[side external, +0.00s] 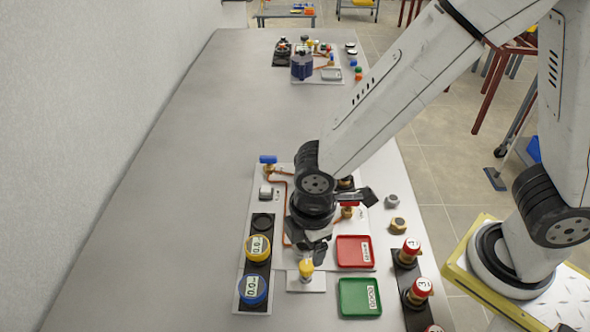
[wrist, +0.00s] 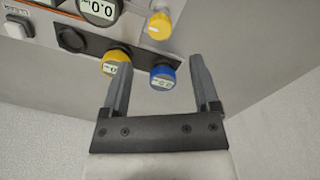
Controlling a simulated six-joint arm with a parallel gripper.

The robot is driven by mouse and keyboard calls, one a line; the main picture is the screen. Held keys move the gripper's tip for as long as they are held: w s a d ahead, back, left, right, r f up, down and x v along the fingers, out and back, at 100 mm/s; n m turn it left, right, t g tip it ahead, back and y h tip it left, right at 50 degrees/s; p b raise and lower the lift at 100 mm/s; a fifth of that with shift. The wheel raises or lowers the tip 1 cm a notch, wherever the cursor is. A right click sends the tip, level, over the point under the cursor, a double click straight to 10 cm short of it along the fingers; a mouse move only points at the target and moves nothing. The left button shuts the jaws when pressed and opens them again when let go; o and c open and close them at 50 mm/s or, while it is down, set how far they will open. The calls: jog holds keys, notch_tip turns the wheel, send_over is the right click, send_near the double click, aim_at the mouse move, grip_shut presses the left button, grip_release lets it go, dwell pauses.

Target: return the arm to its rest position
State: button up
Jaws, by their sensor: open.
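My gripper (side external: 310,250) is low over the near panel (side external: 283,185), beside a yellow-capped fitting (side external: 306,266) on a small white block. In the wrist view my gripper (wrist: 157,85) has its two fingers wide apart with nothing held between them. Beyond the fingertips are a yellow gauge (wrist: 116,60) and a blue gauge (wrist: 163,77). In the side view the yellow gauge (side external: 257,246) and blue gauge (side external: 253,289) stand left of my gripper on a black strip. My wrist hides part of the panel's middle.
A red tray (side external: 354,251) and a green tray (side external: 360,297) lie right of my gripper. Red-topped gauges (side external: 411,247) stand along the table's right edge. A blue-handled valve (side external: 268,160) rises at the panel's back left. The table's middle is clear; another panel (side external: 318,75) lies far back.

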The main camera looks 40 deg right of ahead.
jog(key=shift+r, duration=0.15)
dwell(0.3)
jog(key=shift+w+d, duration=0.1)
jog(key=shift+d, duration=0.15)
jog(key=w+d+r+m+t, duration=0.1)
jog(key=d+r+m+t, duration=0.1)
jog(key=d+m, duration=1.2)
jog(key=d, duration=0.5)
jog(key=shift+w+r+m, duration=0.15)
jog(key=shift+r+m, duration=0.15)
jog(key=shift+r, duration=0.1)
jog(key=shift+a, duration=0.1)
jog(key=shift+c, duration=0.3)
